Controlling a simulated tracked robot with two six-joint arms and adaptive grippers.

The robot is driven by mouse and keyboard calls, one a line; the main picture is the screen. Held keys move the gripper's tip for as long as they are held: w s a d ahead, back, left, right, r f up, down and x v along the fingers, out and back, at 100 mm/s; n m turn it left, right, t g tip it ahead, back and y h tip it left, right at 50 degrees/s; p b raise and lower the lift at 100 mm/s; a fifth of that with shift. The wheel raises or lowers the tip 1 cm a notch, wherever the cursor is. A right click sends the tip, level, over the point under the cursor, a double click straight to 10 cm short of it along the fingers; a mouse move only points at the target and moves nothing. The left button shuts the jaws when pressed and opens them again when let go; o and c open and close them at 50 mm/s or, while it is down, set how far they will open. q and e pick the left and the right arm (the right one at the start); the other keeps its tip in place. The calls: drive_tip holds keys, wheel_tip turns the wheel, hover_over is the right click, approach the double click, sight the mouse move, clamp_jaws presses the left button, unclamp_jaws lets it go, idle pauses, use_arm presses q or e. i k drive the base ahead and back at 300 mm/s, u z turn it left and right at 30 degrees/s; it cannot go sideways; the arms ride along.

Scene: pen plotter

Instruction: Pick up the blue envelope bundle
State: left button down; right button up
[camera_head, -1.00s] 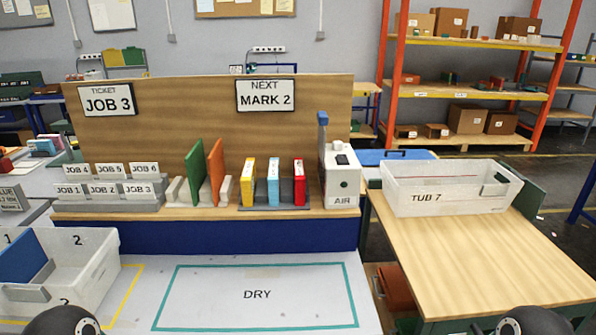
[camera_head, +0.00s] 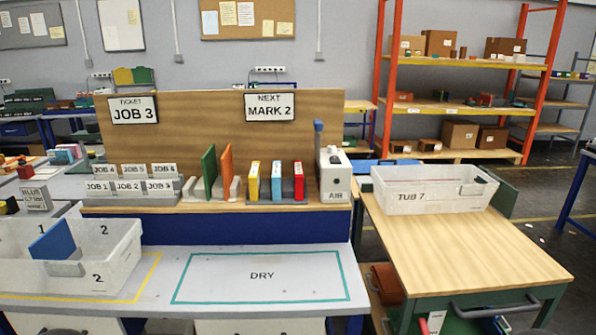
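A blue flat slab (camera_head: 53,240), which looks like the blue envelope bundle, leans tilted inside a white tub (camera_head: 112,262) at the left. Its lower part is hidden by a grey holder and the tub's wall. The tub is marked 1 and 2 and stands on the light bench.
A yellow-outlined area lies around the tub. The teal DRY rectangle (camera_head: 262,290) beside it is empty. A shelf holds green and orange slabs, coloured blocks and an AIR box (camera_head: 334,178).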

sight(277, 177)
drive_tip(key=u, duration=0.15)
drive_tip(key=i, duration=0.85)
